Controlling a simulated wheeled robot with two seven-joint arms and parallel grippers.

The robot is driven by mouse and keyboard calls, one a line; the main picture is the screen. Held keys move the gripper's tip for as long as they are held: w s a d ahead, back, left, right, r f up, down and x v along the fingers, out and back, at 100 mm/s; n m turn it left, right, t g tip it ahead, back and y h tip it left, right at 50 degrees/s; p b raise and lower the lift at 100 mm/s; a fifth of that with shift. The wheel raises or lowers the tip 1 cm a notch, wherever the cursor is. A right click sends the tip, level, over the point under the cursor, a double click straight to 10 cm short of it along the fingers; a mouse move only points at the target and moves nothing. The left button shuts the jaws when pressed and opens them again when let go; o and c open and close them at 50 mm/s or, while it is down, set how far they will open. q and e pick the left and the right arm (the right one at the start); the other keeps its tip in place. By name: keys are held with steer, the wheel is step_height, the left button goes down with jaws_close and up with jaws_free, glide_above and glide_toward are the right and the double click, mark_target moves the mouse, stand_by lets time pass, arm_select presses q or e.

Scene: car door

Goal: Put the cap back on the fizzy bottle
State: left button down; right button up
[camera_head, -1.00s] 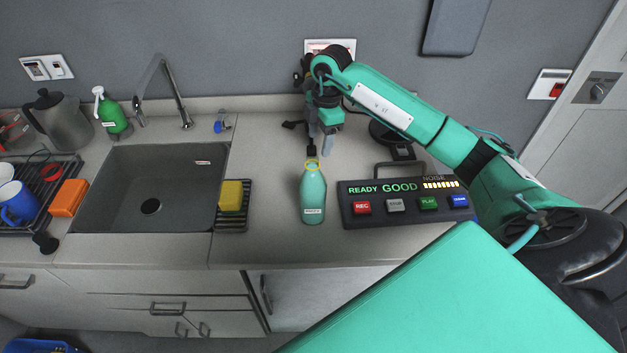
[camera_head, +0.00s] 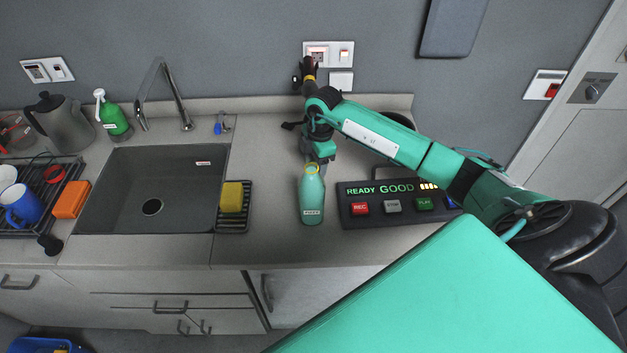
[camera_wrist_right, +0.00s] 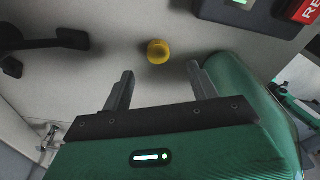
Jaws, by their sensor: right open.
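The teal fizzy bottle (camera_head: 312,200) stands upright on the counter, left of the button console, with a yellow ring at its top. It also shows as a green curved side at the right of the wrist view (camera_wrist_right: 240,80). A small round yellow cap (camera_wrist_right: 158,52) lies on the counter in the wrist view; in the head view I cannot make it out. My right gripper (camera_wrist_right: 157,72) is open and empty, its fingertips spread either side of the line to the cap, just short of it. In the head view its teal body (camera_head: 320,150) is just behind the bottle's top. My left gripper is not in view.
A button console (camera_head: 400,204) stands right of the bottle, partly under my arm. A yellow sponge (camera_head: 232,197) on a black rack is to the left, beside the sink (camera_head: 150,180). Black bracket-like parts (camera_wrist_right: 45,43) lie near the cap. Counter between rack and bottle is clear.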

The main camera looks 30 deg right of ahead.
steer(key=shift+f+p, duration=0.4)
steer(key=shift+p, duration=0.15)
step_height(320, 180, down, 3)
steer(key=shift+f+p, duration=0.2)
steer(key=shift+p, duration=0.65)
steer(key=shift+f, duration=0.5)
steer(key=c, duration=1.1)
steer(key=shift+w+r, duration=0.1)
